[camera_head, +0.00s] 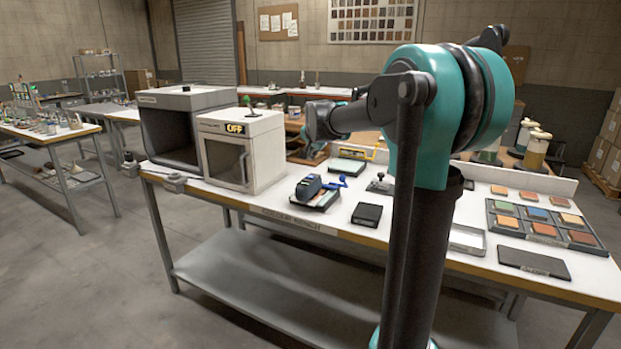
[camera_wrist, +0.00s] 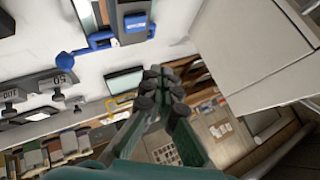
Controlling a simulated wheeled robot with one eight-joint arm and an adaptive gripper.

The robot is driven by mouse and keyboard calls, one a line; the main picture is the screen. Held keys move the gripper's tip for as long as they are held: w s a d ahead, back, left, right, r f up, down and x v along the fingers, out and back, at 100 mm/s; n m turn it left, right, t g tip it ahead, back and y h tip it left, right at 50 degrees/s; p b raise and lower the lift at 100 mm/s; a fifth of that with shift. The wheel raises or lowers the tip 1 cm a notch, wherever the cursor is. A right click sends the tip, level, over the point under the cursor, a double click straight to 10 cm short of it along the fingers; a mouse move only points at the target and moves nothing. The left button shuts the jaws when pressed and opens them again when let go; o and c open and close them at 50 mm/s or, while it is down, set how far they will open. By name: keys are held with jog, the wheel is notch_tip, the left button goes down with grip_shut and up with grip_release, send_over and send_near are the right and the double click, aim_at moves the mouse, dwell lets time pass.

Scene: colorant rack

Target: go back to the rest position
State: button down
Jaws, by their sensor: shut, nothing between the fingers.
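My gripper (camera_wrist: 161,76) is in the middle of the wrist view. Its dark fingertips are close together with nothing between them. In the head view my arm reaches over the bench (camera_head: 315,229) toward the white cabinet marked OFF (camera_head: 237,126). A small teal part of my gripper shows beside that cabinet, and the rest is hidden. The cabinet's white side (camera_wrist: 262,50) fills the right of the wrist view. A blue and black device (camera_head: 309,190) stands on the bench in front of my gripper and also shows in the wrist view (camera_wrist: 135,22).
A grey open-fronted booth (camera_head: 187,97) stands left of the cabinet. The front floor is clear.

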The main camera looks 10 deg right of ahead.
jog(key=s+d+f+n+g, duration=0.1)
jog(key=s+f+n, duration=0.2)
jog(key=s+f, duration=0.6)
jog(key=s+d+f+n+g, duration=0.1)
jog(key=s+f, duration=0.8)
jog(key=s, duration=0.9)
jog(key=s+d+f+n+g, duration=0.2)
jog(key=s+f+n, duration=0.3)
jog(key=s+f, duration=0.4)
jog(key=s+g, duration=0.1)
jog(key=s, duration=0.4)
jog(key=shift+f, duration=0.35)
jog(key=c, duration=2.3)
grip_release()
jog(key=shift+w, duration=0.1)
